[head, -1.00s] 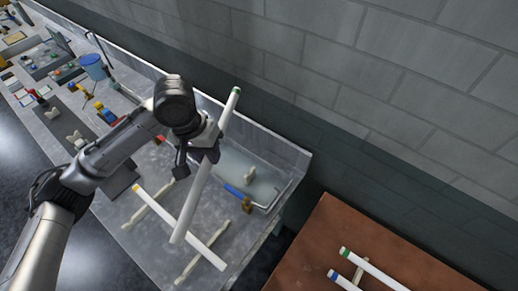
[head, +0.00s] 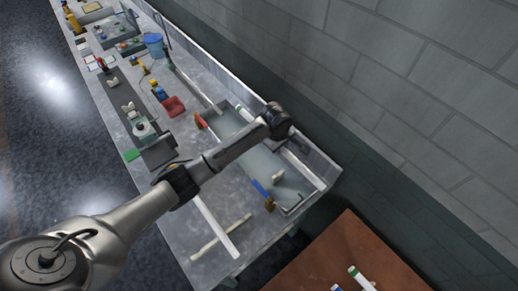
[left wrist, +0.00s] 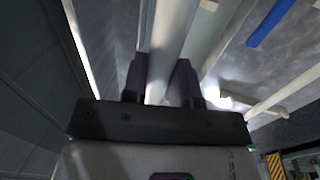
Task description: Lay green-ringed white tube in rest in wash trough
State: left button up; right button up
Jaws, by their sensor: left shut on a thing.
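The green-ringed white tube (head: 304,170) slants along the back side of the wash trough (head: 232,124) in the head view, its green ring near the far end. My wrist covers its middle. My left gripper (left wrist: 163,82) is shut on the tube in the left wrist view, one dark finger on each side. In the head view the fingers are hidden behind the wrist. A pale rest (head: 278,176) shows in the trough's near part. I cannot tell whether the tube touches a rest. My right gripper is not in view.
A blue-handled tool (head: 262,188) lies at the trough's near side. A brown table (head: 345,242) at the lower right holds more ringed tubes. A wall stands behind the bench.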

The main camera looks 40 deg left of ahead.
pick_arm(q)
jog(key=s+a+f, duration=0.1)
jog(key=a+f, duration=0.7)
jog(key=f, duration=0.1)
dwell(0.5)
jog(key=shift+f, duration=0.4)
jog(key=shift+f, duration=0.15)
jog(key=o, duration=0.9)
jog(key=shift+o, duration=0.2)
